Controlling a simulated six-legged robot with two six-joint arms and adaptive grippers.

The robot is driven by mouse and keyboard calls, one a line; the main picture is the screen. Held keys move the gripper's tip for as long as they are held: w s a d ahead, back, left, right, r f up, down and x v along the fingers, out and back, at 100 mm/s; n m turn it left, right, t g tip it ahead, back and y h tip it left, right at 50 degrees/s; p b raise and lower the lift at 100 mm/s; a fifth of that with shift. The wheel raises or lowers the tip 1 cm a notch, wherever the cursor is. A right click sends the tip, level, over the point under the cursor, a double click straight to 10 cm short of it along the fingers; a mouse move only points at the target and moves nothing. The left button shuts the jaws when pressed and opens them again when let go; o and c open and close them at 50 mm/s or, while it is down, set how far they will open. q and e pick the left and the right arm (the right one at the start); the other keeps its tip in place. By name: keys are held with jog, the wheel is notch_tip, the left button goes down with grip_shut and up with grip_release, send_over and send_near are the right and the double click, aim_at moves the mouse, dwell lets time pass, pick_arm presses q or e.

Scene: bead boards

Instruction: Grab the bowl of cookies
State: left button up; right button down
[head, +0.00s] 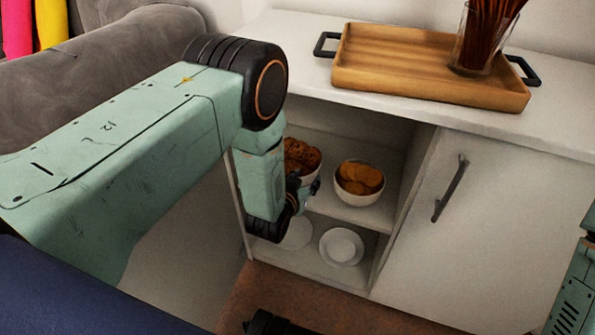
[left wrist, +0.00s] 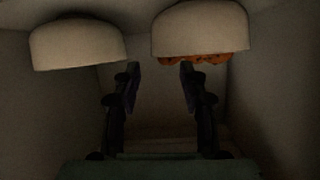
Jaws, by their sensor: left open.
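Two white bowls of cookies stand side by side on the upper shelf of an open cabinet in the head view. The left bowl (head: 303,158) holds dark, chunky cookies and is partly hidden by my left arm. The right bowl (head: 360,184) holds round orange-brown cookies and shows fully. My left gripper (head: 311,187) is at the shelf opening, in front of the bowls, largely hidden by its wrist. In the left wrist view, the picture is upside down: both bowls (left wrist: 78,43) (left wrist: 200,28) hang at the top, beyond the open, empty fingers (left wrist: 158,75).
Plates (head: 342,246) lie on the lower shelf. A wooden tray (head: 420,62) with a glass of sticks (head: 484,40) stands on the cabinet top. A closed door (head: 480,210) with a handle is to the right. A grey sofa (head: 110,45) is at the left.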

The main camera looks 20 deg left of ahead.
aim_at(316, 166)
pick_arm(q)
jog(key=shift+b+x, duration=0.4)
jog(key=shift+x, duration=0.4)
jog(key=b+x, duration=0.1)
jog(key=x, duration=0.2)
jog(key=shift+w+a+f+b, duration=0.1)
jog(key=shift+w+f+b, duration=0.15)
jog(key=shift+b, duration=0.1)
jog(key=shift+w, duration=0.25)
jog(key=shift+r, duration=0.1)
grip_shut()
